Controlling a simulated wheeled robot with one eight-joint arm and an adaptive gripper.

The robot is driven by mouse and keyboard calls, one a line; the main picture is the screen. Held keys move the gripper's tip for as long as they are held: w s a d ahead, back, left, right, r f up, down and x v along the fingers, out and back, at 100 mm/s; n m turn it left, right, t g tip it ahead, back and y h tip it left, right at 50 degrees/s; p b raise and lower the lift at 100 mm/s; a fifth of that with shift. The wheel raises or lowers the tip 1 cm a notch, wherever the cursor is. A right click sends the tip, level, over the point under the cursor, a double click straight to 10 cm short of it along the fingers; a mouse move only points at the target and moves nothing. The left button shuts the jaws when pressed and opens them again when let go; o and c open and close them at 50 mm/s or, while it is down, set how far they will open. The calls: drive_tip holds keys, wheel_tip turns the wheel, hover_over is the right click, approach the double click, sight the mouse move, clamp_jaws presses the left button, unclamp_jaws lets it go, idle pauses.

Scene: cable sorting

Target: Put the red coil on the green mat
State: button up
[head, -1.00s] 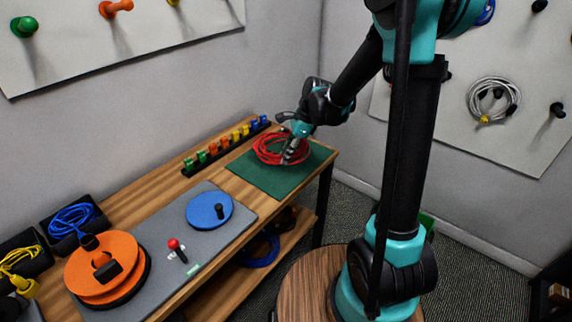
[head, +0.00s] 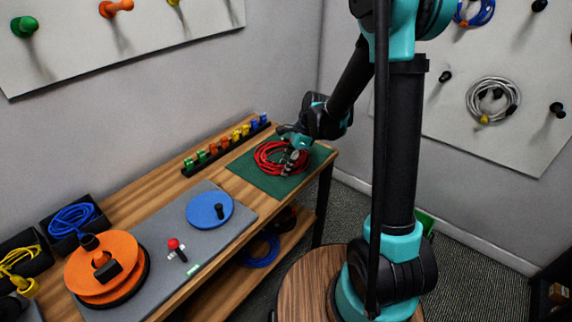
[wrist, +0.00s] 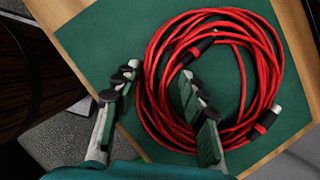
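The red coil (head: 262,158) lies on the green mat (head: 266,184) at the far end of the bench. In the wrist view the red coil (wrist: 272,62) lies flat within the green mat (wrist: 92,48), with dark sleeves and pale ends on its cable. My gripper (head: 293,160) is low over the coil's right part in the head view. In the wrist view my gripper (wrist: 158,76) has its fingers apart, one outside the coil and one over its inside, with the coil's left strands between them. Whether a finger touches the strands is hard to tell.
A row of coloured clips (head: 222,146) runs along the bench's back edge, behind the mat. A grey board (head: 232,226) carries a blue disc (head: 203,209), a red-knobbed lever (head: 176,247) and an orange reel (head: 84,269). A blue cable (head: 72,218) sits in a black bin.

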drive_tip(key=v, duration=1.2)
drive_tip(key=s+d+f+n+t+h, duration=0.2)
drive_tip(key=s+d+f+n, duration=0.2)
drive_tip(key=s+d+n, duration=0.4)
drive_tip(key=s+d+f+n+t+h, duration=0.2)
drive_tip(key=s+d+f+n, duration=0.2)
drive_tip(key=s+d+n, duration=0.3)
drive_tip(key=s+n, duration=0.1)
drive_tip(key=s, duration=0.2)
drive_tip(key=shift+s+d+n+t+h, duration=0.25)
drive_tip(key=shift+d+n+t+h, duration=0.05)
drive_tip(key=shift+d, duration=0.1)
